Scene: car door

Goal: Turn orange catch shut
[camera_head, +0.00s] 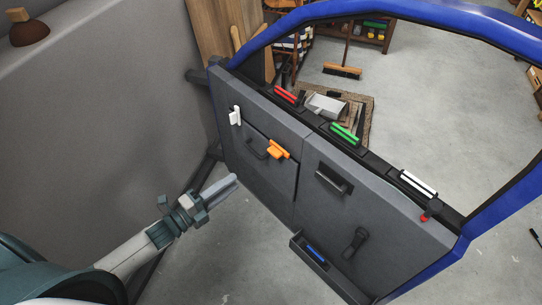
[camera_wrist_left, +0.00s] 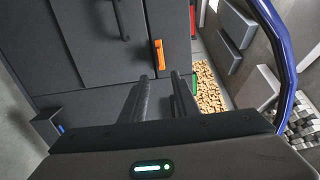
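The orange catch (camera_head: 278,149) sits on the grey inner panel of the car door, at the upper right corner of a compartment cover with a dark handle (camera_head: 257,151). It also shows in the left wrist view (camera_wrist_left: 161,54) as an upright orange bar at the cover's edge, just beyond the fingertips. My left gripper (camera_head: 231,183) is below and left of the catch, apart from the door. In the left wrist view its two fingers (camera_wrist_left: 161,78) stand apart with nothing between them. My right gripper is in neither view.
The door (camera_head: 372,218) has a blue frame (camera_head: 418,9), a white catch (camera_head: 235,115), a second handle (camera_head: 335,178), a black lever (camera_head: 355,241) and a low tray (camera_head: 327,275) holding a blue item. Red, green and white pieces line its top ledge. Open floor lies left of the door.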

